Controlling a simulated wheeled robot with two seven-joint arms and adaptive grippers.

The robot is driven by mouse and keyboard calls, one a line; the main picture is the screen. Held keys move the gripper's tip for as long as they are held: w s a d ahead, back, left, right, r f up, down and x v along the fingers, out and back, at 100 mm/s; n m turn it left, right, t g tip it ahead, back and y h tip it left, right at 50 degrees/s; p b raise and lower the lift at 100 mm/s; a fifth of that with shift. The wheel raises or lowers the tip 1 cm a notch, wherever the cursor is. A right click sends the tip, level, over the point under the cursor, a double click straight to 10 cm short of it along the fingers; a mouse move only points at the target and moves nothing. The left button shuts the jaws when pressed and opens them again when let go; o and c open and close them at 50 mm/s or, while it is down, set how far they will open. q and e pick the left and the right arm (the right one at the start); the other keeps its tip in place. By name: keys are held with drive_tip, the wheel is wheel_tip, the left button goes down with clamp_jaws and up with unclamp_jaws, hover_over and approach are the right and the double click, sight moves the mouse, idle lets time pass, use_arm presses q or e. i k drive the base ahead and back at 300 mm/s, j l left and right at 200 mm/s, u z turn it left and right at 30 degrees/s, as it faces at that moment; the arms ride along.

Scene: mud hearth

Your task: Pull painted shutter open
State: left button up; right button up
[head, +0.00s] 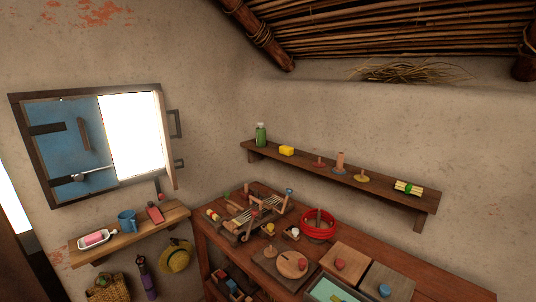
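The painted shutter is a blue panel (62,130) filling the left half of the dark-framed window (36,195) on the left wall. It lies flat in the frame. A dark upright wooden handle (83,134) and dark hinge straps at its left edge show on its face. A pale metal rod with a round end (77,177) crosses its lower part. A second leaf (168,140) at the window's right side stands swung out, seen nearly edge-on, and bright light fills the gap between. Neither of my grippers is in view.
A small shelf (165,222) below the window holds a soap dish (97,238), a blue mug (127,221) and a red-topped item. A hat (175,257) hangs below. A cluttered wooden bench (440,285) and a wall shelf (390,193) occupy the right.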

sight(69, 135)
drive_tip(key=u, duration=1.4)
